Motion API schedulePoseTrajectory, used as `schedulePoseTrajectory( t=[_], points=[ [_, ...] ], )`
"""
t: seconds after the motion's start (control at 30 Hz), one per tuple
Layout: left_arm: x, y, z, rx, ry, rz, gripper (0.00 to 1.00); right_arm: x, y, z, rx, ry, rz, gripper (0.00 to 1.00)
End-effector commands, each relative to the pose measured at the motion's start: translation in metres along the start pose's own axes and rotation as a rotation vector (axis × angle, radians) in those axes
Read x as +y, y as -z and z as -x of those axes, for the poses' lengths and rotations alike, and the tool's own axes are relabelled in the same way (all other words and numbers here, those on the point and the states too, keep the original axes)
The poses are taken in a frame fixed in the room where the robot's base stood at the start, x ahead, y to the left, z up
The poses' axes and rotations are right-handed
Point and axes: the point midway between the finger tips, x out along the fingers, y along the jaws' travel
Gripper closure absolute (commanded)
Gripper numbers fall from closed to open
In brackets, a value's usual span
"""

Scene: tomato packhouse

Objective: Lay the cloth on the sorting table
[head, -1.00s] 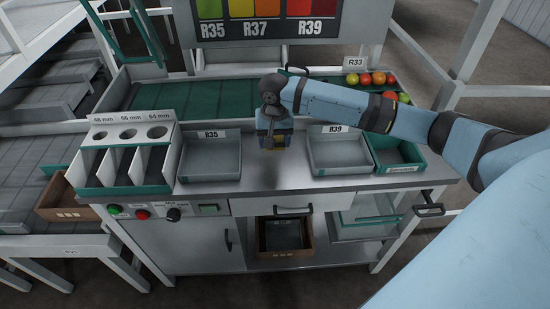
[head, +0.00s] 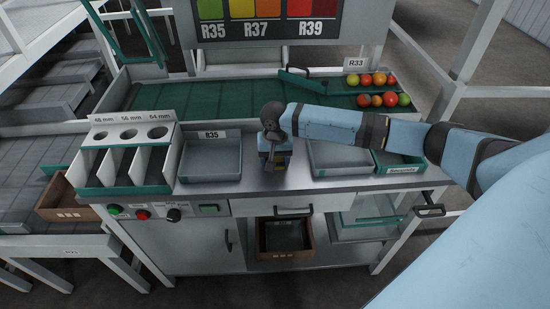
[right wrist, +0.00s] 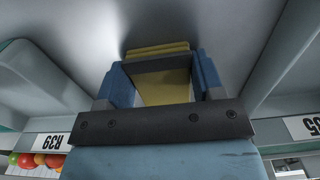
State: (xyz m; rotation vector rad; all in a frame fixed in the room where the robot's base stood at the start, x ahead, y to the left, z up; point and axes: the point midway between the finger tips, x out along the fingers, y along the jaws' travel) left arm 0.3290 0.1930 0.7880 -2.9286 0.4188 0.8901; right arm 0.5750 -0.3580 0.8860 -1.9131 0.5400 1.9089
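My right gripper (head: 274,163) points down over the steel sorting table (head: 262,184), between the R35 tray and the right-hand tray. In the right wrist view the gripper (right wrist: 162,75) has its blue fingers on both sides of a folded yellow cloth (right wrist: 165,88), with no clear gap. The cloth's layered end sticks out just past the fingertips. My left gripper is not in view.
The R35 tray (head: 211,175) stands left of the gripper and the R39 tray (right wrist: 38,80) on its other side. A sizing rack (head: 127,158) is farther left, a green-rimmed bin (head: 398,167) at right. Tomatoes (head: 377,79) lie on the green belt behind. The strip between the trays is clear.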

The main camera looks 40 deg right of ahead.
Motion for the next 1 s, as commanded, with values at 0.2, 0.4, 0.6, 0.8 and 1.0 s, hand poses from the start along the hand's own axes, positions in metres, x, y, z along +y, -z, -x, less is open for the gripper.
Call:
schedulePoseTrajectory(
  t=[0.2, 0.4, 0.6, 0.8, 1.0],
  points=[
    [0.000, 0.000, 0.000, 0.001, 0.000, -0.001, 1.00, 0.000, 0.000, 0.000, 0.000, 0.000, 0.000, 0.14],
    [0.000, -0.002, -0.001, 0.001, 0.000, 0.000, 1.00, 0.000, 0.000, 0.002, 0.001, 0.001, 0.000, 0.14],
    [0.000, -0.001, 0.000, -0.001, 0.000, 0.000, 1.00, 0.000, 0.001, 0.029, 0.003, 0.003, 0.000, 0.14],
    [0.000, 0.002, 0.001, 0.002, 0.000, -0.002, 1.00, -0.001, 0.001, 0.073, 0.002, 0.003, 0.000, 0.14],
    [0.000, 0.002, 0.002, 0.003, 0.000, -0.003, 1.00, 0.000, 0.001, 0.107, 0.000, 0.002, 0.000, 0.14]
  ],
)
